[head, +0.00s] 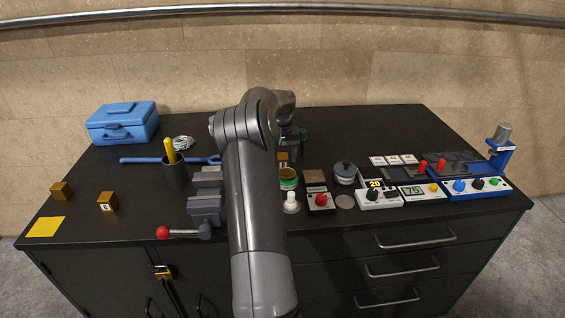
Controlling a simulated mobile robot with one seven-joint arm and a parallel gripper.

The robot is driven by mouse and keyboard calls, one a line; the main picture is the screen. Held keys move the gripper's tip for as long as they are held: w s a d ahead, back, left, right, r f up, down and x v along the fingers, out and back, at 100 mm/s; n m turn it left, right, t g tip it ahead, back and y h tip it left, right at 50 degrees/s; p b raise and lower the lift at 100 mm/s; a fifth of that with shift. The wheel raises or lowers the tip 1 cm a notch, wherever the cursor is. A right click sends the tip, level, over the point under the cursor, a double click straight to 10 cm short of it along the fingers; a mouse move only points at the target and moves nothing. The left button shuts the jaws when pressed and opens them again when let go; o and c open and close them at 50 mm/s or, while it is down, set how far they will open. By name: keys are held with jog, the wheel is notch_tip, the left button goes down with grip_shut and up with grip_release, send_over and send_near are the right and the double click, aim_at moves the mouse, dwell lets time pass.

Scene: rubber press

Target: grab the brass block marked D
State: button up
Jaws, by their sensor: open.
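Three brass-coloured blocks are in the head view. One block (62,190) sits at the far left, with no readable letter. A second block (107,202) stands to its right, with a white label whose letter looks like E. A third brass block (283,158) shows partly beside my arm, behind the green tin; its letter cannot be read. I cannot tell which block is marked D. My gripper (291,147) is open, just above or behind the third block, and partly hidden by my own arm. I see nothing held in it.
A vise (206,199) and a dark cup (175,173) with a yellow-handled tool stand left of my arm. A green tin (288,179), switch boxes (379,198) and a blue-based press (490,165) are on the right. A yellow square (45,227) lies front left.

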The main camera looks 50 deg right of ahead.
aim_at(283, 155)
jog(key=shift+f, duration=0.4)
jog(key=shift+c, duration=0.3)
jog(key=shift+r, duration=0.1)
grip_shut()
notch_tip(283, 155, up, 28)
dwell(0.8)
